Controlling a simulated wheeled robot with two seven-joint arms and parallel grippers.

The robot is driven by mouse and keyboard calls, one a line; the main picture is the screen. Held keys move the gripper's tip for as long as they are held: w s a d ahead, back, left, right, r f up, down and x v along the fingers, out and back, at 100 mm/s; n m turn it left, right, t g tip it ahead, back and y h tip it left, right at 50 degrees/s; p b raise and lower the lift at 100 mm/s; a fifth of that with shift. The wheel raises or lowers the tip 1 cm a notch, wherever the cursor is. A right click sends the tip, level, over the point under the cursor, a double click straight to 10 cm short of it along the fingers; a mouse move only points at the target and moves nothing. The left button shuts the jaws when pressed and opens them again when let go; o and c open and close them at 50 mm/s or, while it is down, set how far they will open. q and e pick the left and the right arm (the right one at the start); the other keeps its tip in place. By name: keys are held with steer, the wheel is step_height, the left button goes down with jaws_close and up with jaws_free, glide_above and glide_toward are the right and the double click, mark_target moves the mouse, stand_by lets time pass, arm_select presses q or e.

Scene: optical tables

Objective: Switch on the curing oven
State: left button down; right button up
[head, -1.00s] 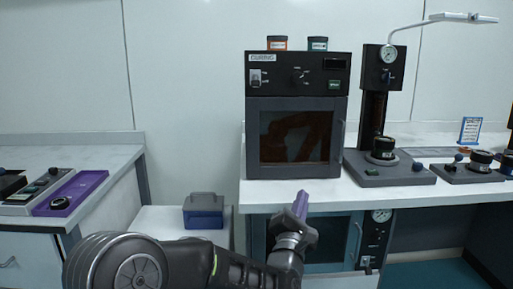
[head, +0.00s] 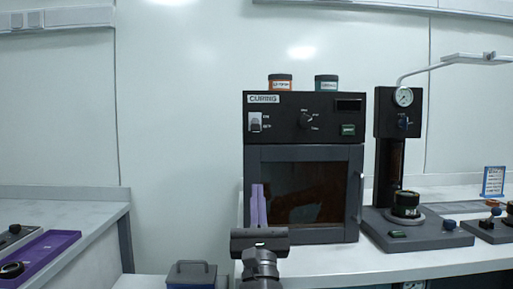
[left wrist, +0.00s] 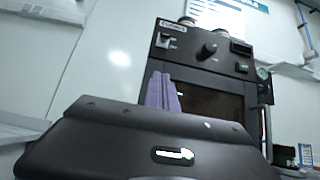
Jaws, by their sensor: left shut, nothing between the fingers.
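The curing oven (head: 303,160) is a black box on the bench, with a dark window in its shut door. Its upper panel carries a light toggle switch (head: 255,122) at the left, a round knob (head: 306,121) in the middle, a dark display and a green button (head: 348,129). The switch also shows in the left wrist view (left wrist: 163,41). My left gripper (head: 259,188) is shut and empty, its purple fingers pointing up in front of the door's left part, below the switch. It shows in the left wrist view (left wrist: 162,76) too. My right gripper is not in view.
Two small jars, orange-labelled (head: 281,82) and green-labelled (head: 327,83), stand on the oven. A press-like stand with a gauge (head: 403,97) is close on its right. A purple tray (head: 40,258) lies on the left bench. The wall area left of the oven is clear.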

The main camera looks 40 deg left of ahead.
mark_target(256, 128)
arm_select(q)
steer(key=shift+w+a, duration=0.1)
steer(key=p+x, duration=0.1)
steer(key=x, duration=0.9)
steer(key=shift+s+d+r, duration=0.25)
steer(key=shift+s+r, duration=0.1)
steer(key=shift+r, duration=0.25)
steer(key=shift+s+d+r, duration=0.2)
steer(key=shift+s+r, duration=0.1)
steer(key=shift+r, duration=0.3)
steer(key=shift+s+d+r, duration=0.2)
steer(key=shift+r, duration=0.25)
steer(key=shift+p, duration=0.3)
